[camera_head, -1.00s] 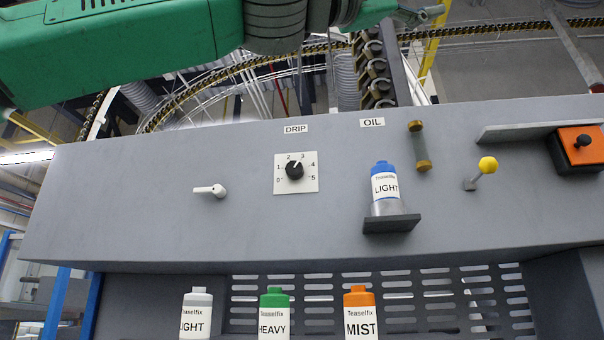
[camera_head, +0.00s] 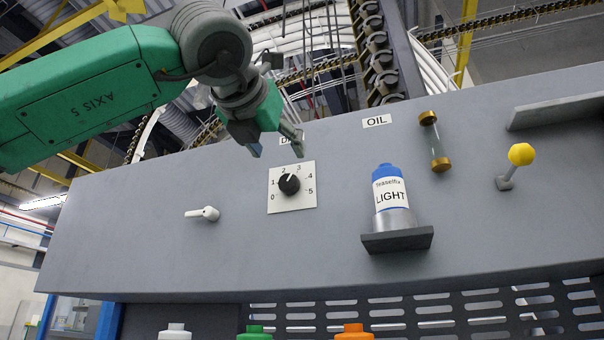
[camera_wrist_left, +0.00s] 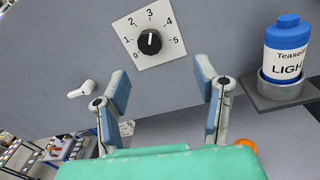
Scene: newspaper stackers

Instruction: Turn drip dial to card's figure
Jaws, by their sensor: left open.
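The drip dial is a black round knob (camera_head: 289,184) on a white square plate (camera_head: 308,199) marked 0 to 5, on the grey panel. In the left wrist view the knob (camera_wrist_left: 149,42) has a white mark pointing up, roughly toward 3. My left gripper (camera_head: 276,146) is open and empty, just above the plate in the head view, apart from the knob. In the left wrist view its spread fingers (camera_wrist_left: 164,88) lie below the dial plate. A finger partly hides the DRIP label. I see no card with a figure. My right gripper is not in view.
A white lever (camera_head: 203,214) juts out left of the dial. A blue-capped LIGHT bottle (camera_head: 389,188) stands on a shelf (camera_head: 397,240) to the right, with a sight tube (camera_head: 435,142) and yellow-knobbed lever (camera_head: 520,155) beyond. White, green and orange bottle caps show along the bottom.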

